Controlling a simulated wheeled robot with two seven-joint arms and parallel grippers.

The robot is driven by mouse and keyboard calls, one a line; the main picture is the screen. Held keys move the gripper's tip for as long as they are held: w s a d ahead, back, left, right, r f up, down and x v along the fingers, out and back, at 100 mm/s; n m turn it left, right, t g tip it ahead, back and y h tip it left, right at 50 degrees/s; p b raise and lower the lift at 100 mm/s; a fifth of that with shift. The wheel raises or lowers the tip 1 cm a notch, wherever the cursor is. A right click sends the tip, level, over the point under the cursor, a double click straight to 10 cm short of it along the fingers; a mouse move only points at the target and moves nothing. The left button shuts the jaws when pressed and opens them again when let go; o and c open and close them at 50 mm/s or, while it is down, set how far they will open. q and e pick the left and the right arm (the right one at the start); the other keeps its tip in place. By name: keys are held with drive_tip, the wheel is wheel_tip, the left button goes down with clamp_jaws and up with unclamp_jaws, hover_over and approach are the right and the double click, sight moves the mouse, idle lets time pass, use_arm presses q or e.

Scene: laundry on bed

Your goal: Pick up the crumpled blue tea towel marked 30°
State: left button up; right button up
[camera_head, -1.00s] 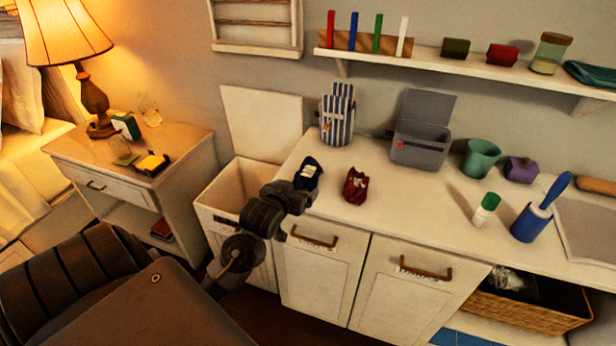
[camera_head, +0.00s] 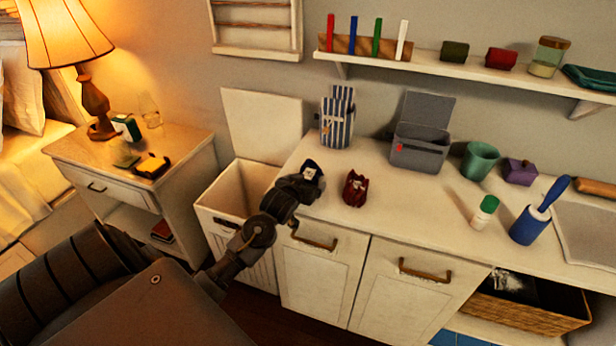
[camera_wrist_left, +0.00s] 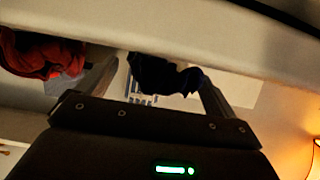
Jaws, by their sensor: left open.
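The crumpled dark blue towel (camera_head: 311,168) lies on the left end of the white counter, a pale label patch showing on it. I cannot read the mark. My left gripper (camera_head: 304,182) is right at its near side and hides its lower part. In the left wrist view the dark towel (camera_wrist_left: 160,75) shows between the two spread fingers of my left gripper (camera_wrist_left: 158,88). The gripper is open; whether a finger touches the cloth I cannot tell. My right gripper is not in view.
A dark red crumpled cloth (camera_head: 355,188) lies just right of the towel; it also shows in the left wrist view (camera_wrist_left: 38,52). A striped bag (camera_head: 337,118) and a grey open box (camera_head: 420,147) stand behind. An open white hamper (camera_head: 213,213) adjoins the counter's left end.

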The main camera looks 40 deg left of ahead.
use_arm(q)
drive_tip(key=shift+x, duration=0.85)
drive_tip(key=shift+r, duration=0.1)
drive_tip(key=shift+c, duration=1.6)
drive_tip(key=c, duration=0.7)
drive_tip(key=shift+c, duration=0.4)
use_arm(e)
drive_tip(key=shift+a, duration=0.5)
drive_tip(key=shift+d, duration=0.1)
use_arm(q)
drive_tip(key=shift+r, duration=0.15)
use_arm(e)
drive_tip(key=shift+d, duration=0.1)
